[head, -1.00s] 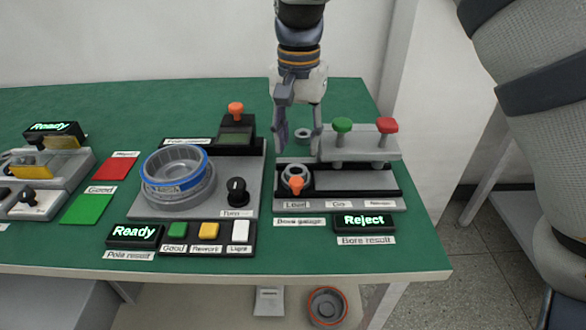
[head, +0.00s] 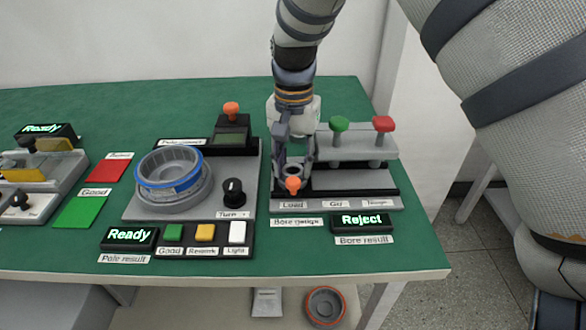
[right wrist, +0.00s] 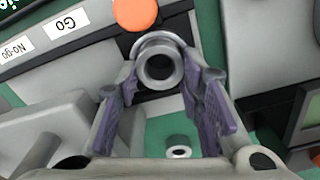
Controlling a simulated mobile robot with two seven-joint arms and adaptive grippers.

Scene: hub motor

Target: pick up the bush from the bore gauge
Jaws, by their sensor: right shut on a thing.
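The bore gauge (head: 345,180) stands at the right of the green table, with its load, go and no-go labels along the front. The bush (head: 291,170), a grey flanged ring, is at the load end of the gauge, behind an orange knob (head: 293,185). My right gripper (head: 292,164) reaches down over it and is shut on the bush, one finger on each side. The right wrist view shows the bush (right wrist: 160,66) between the purple finger pads, by the orange knob (right wrist: 135,14). I cannot tell whether the bush is lifted. My left gripper is not in view.
Green (head: 339,125) and red (head: 383,125) knobs rise from the gauge, right of my gripper. A pole tester with a blue-rimmed ring (head: 170,168) stands to the left. A second small ring (right wrist: 179,152) lies on the table behind the gauge. The bore display (head: 361,221) reads Reject.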

